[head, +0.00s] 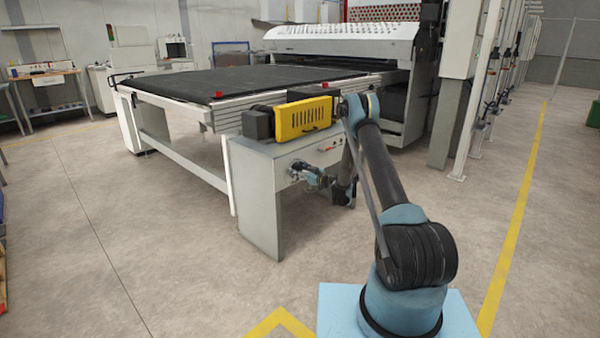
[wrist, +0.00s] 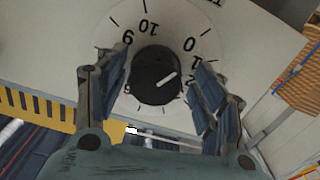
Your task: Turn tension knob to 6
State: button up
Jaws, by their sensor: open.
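The tension knob (wrist: 155,76) is a round black knob with a white pointer line. It sits on a white dial plate (wrist: 165,22) with black numbers, and 9, 10, 0 and 1 show. The pointer aims right and slightly up, toward the side with 1; I cannot tell the exact mark. My gripper (wrist: 162,80) is open, with one finger on each side of the knob. I cannot tell whether they touch it. The lower numbers, 6 among them, are hidden or too small to read. In the head view my gripper (head: 297,172) is at the grey cabinet's front face, and the knob cannot be made out.
The grey cabinet (head: 262,205) stands at the end of the black conveyor table (head: 235,82). A yellow slotted guard (head: 304,118) sits above my gripper. The roller coater (head: 340,45) stands behind. Open floor (head: 130,250) lies to the left and front.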

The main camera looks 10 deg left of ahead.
jog(key=shift+d, duration=0.2)
jog(key=shift+c, duration=1.3)
jog(key=shift+w+d, duration=0.1)
jog(key=c, duration=0.8)
jog(key=shift+m, duration=0.4)
